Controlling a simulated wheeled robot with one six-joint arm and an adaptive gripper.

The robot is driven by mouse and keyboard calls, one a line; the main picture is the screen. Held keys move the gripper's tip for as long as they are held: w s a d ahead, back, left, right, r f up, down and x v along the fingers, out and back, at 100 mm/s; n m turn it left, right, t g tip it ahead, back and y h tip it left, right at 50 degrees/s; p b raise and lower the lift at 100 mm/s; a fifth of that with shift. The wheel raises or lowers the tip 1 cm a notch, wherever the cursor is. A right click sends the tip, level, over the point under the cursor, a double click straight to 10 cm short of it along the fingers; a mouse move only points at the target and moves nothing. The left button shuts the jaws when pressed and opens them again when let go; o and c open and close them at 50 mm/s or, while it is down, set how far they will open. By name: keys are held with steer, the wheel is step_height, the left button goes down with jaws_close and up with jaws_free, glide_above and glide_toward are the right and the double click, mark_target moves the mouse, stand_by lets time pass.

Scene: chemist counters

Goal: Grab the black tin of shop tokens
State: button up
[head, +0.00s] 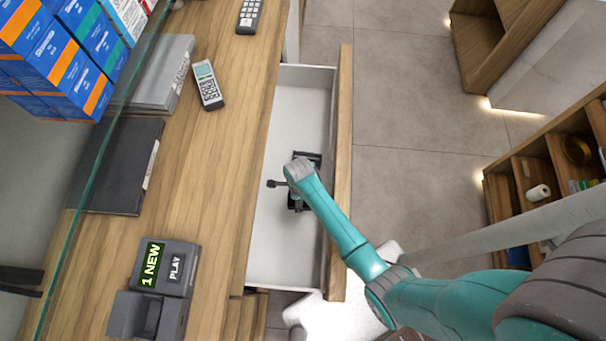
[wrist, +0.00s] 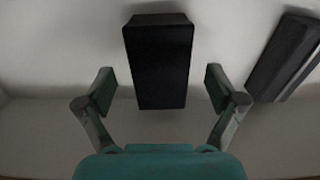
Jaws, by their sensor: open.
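A black oblong box (wrist: 160,65), which looks like the tin, lies in the open drawer. In the wrist view it is upper centre, between and partly ahead of the fingers. My gripper (wrist: 160,86) is open, one finger to each side, with visible gaps and no contact. In the head view my gripper (head: 286,195) is down inside the drawer, and my arm hides much of what lies under it. A dark shape (head: 309,156) shows just beyond my wrist; I cannot tell which box it is.
A second dark grey box (wrist: 285,55) lies tilted at the right in the wrist view, close to my right finger. The white drawer (head: 278,255) has side walls and a wooden front (head: 344,120). A wooden counter (head: 225,150) stands to the left, with a phone (head: 207,85) and a card terminal (head: 165,270).

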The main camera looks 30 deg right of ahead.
steer(key=shift+f, duration=0.8)
steer(key=shift+c, duration=0.3)
steer(key=c, duration=1.6)
steer(key=shift+r, duration=0.1)
